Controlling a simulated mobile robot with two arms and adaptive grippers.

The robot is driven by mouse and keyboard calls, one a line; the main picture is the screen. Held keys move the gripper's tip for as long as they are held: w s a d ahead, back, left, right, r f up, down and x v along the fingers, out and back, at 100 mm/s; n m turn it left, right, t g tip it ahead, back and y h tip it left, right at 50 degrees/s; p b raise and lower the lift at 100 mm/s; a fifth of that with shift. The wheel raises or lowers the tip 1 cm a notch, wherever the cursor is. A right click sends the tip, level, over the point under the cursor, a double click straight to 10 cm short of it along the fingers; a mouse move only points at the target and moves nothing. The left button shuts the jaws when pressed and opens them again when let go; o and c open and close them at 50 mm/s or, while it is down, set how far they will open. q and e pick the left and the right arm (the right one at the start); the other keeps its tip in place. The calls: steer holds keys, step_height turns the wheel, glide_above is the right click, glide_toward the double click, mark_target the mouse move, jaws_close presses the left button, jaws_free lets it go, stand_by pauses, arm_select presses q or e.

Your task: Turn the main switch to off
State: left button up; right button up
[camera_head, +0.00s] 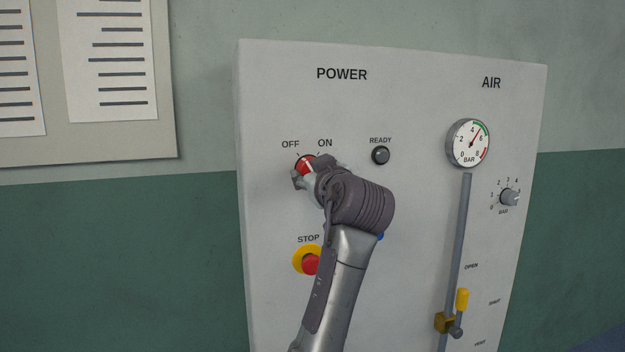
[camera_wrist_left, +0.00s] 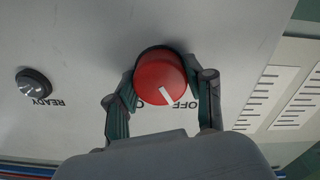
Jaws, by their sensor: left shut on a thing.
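The main switch is a round red knob (camera_head: 304,165) on the grey panel, under the OFF and ON labels at its upper left. My left gripper (camera_head: 306,174) is at the knob and hides part of it. In the left wrist view the red knob (camera_wrist_left: 160,78) sits between the two fingers of my left gripper (camera_wrist_left: 163,88), which are shut on its sides. Its white pointer line is directed toward the upside-down OFF lettering (camera_wrist_left: 179,103). The ON lettering is partly hidden. My right gripper is not in view.
The READY lamp (camera_head: 380,156) is dark. A yellow-ringed red STOP button (camera_head: 311,264) lies below the switch, close beside my left arm. A pressure gauge (camera_head: 468,143), a pressure knob (camera_head: 508,197) and a yellow-handled valve (camera_head: 462,299) are at the right.

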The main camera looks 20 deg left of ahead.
mark_target(309, 119)
arm_select(q)
steer(key=shift+n, duration=0.5)
steer(key=o, duration=1.2)
steer(key=shift+c, duration=0.2)
step_height(309, 119, up, 10)
